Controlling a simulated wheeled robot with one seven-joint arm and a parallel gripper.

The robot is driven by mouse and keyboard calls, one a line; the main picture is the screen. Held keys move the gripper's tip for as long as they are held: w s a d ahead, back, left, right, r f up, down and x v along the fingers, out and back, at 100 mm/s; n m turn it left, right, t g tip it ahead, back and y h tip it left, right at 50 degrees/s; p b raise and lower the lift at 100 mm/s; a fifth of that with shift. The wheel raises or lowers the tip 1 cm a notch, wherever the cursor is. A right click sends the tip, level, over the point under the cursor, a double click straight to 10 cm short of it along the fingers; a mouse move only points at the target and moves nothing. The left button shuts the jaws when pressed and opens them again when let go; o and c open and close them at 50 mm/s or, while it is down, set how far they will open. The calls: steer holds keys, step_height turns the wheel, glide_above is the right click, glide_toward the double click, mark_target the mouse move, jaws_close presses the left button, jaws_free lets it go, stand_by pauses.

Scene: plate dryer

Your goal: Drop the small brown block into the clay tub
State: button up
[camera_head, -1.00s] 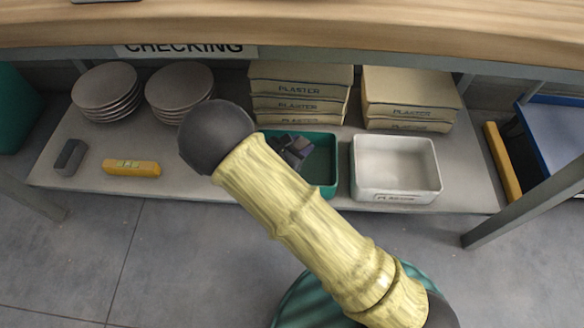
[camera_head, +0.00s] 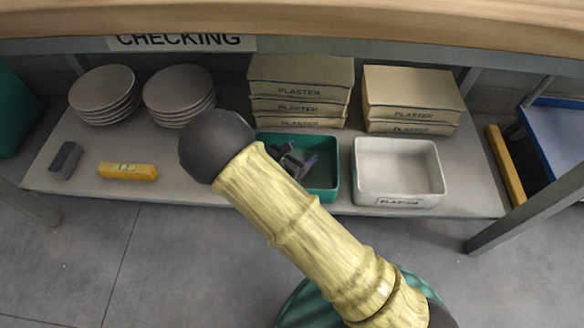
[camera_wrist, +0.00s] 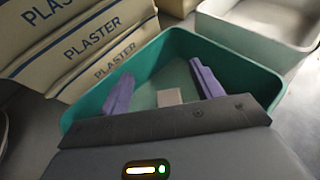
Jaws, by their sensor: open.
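The small brown block (camera_wrist: 169,97) shows in the wrist view between my two spread fingers, against the inside of the green tub (camera_wrist: 262,78). It looks clear of both fingers. I cannot tell whether it rests on the tub's floor. My gripper (camera_wrist: 160,88) is open, with purple-grey fingers over the tub. In the head view my gripper (camera_head: 298,160) is at the green tub (camera_head: 330,172), partly behind my arm, and the block cannot be made out. No clay label shows on this tub; its front is partly hidden.
A white tub (camera_head: 398,172) labelled PLASTER stands just right of the green one. PLASTER bags (camera_head: 300,90) are stacked behind. Plate stacks (camera_head: 104,95), a yellow block (camera_head: 128,171) and a grey block (camera_head: 66,160) lie left on the shelf. The wooden tabletop (camera_head: 290,18) overhangs.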

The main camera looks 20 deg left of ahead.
steer(key=shift+s, duration=0.1)
steer(key=p+v, duration=0.8)
steer(key=v, duration=0.9)
steer(key=shift+r, duration=0.2)
steer(key=shift+a, duration=0.1)
